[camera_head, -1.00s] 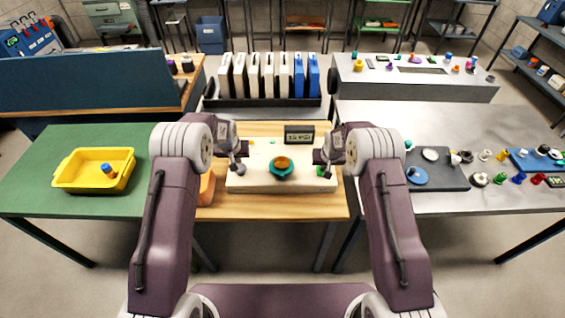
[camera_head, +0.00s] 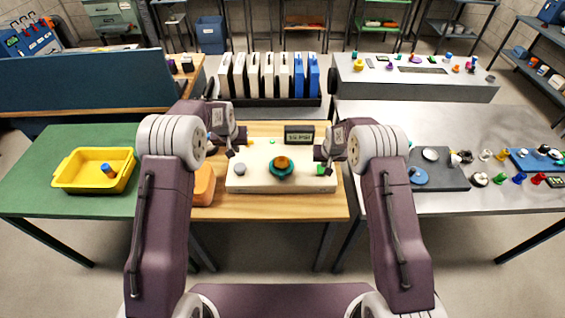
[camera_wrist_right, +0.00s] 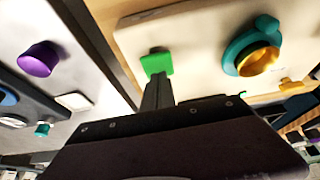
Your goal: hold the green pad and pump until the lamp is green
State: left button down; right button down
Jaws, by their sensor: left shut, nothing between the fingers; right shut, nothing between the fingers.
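A pale panel (camera_head: 300,186) lies on the wooden table. The green pad (camera_head: 321,170) is at its right end and also shows in the right wrist view (camera_wrist_right: 156,62). My right gripper (camera_head: 320,160) is shut with nothing in it, its tips at the near edge of the green pad (camera_wrist_right: 157,78); I cannot tell if they touch. A teal ring with an orange-gold dome (camera_head: 281,163) sits mid-panel. My left gripper (camera_head: 232,152) is shut and empty, above and behind a grey round pad (camera_head: 239,178). A small green dot (camera_head: 272,141) is behind the dome; I cannot tell if it is the lamp.
A dark display (camera_head: 299,135) with a PSI reading stands behind the panel. An orange block (camera_head: 203,185) lies left of the panel. A yellow tray (camera_head: 70,182) is on the green table, and small parts crowd the grey table (camera_head: 450,200) at right.

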jog(key=shift+r, duration=2.65)
